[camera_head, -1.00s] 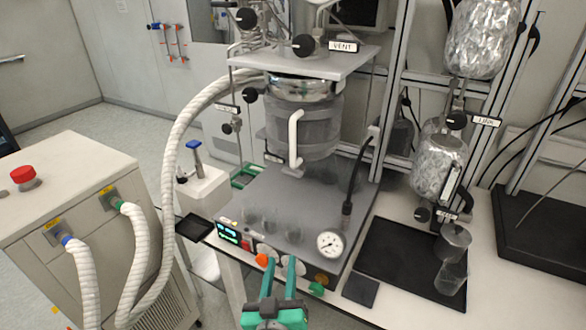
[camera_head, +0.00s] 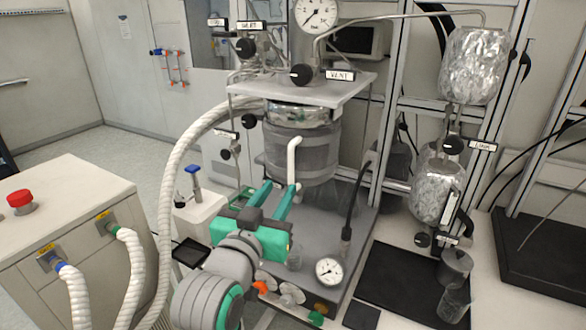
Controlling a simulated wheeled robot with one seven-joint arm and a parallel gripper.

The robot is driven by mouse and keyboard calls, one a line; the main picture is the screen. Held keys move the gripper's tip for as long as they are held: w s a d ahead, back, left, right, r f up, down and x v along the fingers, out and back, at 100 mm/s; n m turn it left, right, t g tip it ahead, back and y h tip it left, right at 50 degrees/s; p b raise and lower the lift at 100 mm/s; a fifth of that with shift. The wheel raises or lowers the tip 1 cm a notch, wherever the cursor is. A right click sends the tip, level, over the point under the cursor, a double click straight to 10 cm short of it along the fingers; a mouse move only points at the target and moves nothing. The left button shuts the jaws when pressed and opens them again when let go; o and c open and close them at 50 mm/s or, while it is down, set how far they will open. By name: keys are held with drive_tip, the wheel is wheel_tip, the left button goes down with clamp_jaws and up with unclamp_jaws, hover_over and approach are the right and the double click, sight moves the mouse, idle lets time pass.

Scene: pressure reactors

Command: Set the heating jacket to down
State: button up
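The heating jacket (camera_head: 322,158) is a dark grey, partly see-through cylinder around the reactor vessel, under a shiny metal collar (camera_head: 298,115). It sits raised above the grey base plate (camera_head: 335,235). A white vertical handle (camera_head: 292,157) stands out from its front. My gripper (camera_head: 279,187) is in front of the jacket's lower part, its two green fingers apart and pointing toward it. The right fingertip appears close to the handle's lower end; I cannot tell whether they touch. Nothing is visible between the fingers.
A thick white hose (camera_head: 166,200) curves along the left. A black cable (camera_head: 352,200) and a round gauge (camera_head: 328,270) are at the base's right. Foil-wrapped flasks (camera_head: 473,65) stand further right. A top plate (camera_head: 305,90) with valves is above the jacket.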

sight(290, 170)
drive_tip(key=x, duration=1)
drive_tip(key=shift+w, duration=0.25)
drive_tip(key=shift+c, duration=0.3)
drive_tip(key=shift+a, duration=0.1)
clamp_jaws()
